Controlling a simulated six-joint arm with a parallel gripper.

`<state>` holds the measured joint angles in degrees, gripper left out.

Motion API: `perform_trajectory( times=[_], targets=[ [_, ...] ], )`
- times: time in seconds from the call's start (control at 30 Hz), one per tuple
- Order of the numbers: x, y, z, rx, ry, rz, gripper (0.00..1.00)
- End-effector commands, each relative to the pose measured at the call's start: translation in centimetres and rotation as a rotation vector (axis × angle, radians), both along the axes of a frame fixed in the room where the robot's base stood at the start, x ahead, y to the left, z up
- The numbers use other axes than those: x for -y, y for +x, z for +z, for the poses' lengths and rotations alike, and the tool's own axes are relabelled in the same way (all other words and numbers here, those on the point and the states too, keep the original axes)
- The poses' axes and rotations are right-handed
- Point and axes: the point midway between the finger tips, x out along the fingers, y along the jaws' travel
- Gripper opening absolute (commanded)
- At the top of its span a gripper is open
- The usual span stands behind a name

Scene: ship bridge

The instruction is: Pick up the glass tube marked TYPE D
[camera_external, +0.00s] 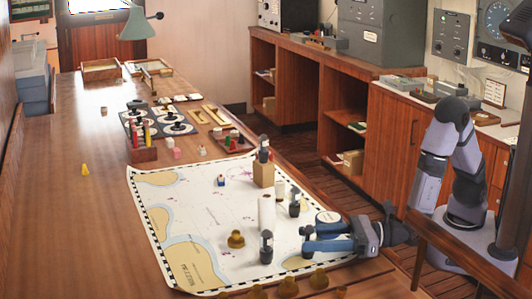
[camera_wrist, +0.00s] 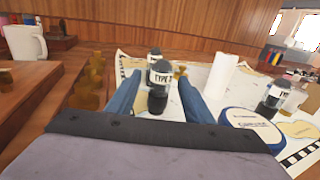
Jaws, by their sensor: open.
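A glass tube (camera_external: 266,247) with a dark cap, pale label and dark lower part stands upright on the chart. A second labelled tube (camera_external: 294,203), also at right in the wrist view (camera_wrist: 271,97), stands farther off. A third (camera_external: 264,148) is at a wooden block.
A white cylinder (camera_external: 266,212) and a brass piece (camera_external: 236,240) stand near the tube. A round labelled disc (camera_wrist: 249,124) lies close to the right finger. Several brass pieces (camera_wrist: 90,82) line the left side. The left part of the table (camera_external: 70,210) is mostly clear.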

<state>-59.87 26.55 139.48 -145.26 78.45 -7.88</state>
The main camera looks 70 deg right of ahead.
Motion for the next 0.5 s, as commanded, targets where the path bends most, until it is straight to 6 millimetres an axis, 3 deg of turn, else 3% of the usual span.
perform_trajectory(
  times=[0.43,0.5],
  targets=[
    [-0.52,1.12,-0.03,0.0,-0.001,0.0,0.47],
    [-0.51,1.12,-0.02,0.0,-0.001,0.0,0.33]
  ],
)
